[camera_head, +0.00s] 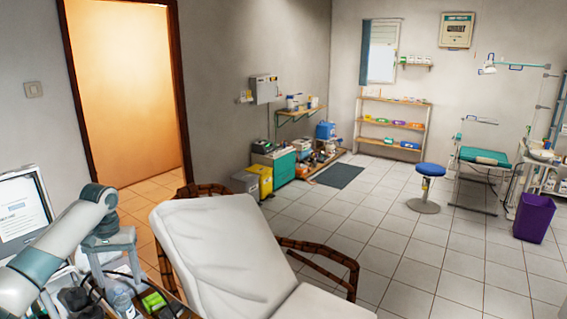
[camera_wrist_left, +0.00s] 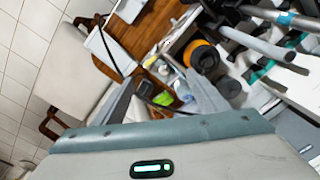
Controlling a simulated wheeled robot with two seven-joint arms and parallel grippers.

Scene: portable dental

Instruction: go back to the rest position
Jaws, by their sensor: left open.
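My left arm comes in from the left in the head view. My left gripper (camera_head: 114,277) points down over the cluttered side table at the lower left. In the left wrist view my left gripper (camera_wrist_left: 163,88) has its two grey fingers spread apart with nothing held between them. Below the fingers a green item (camera_wrist_left: 163,98) and small bottles lie on the table. The green item also shows in the head view (camera_head: 153,302), beside a clear bottle (camera_head: 122,303). My right gripper is not in view.
A monitor (camera_head: 22,212) stands at the left edge. A white reclining chair (camera_head: 220,250) with brown armrests is just right of the side table. Farther back are a blue stool (camera_head: 430,170) and a purple bin (camera_head: 534,218). The tiled floor between is clear.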

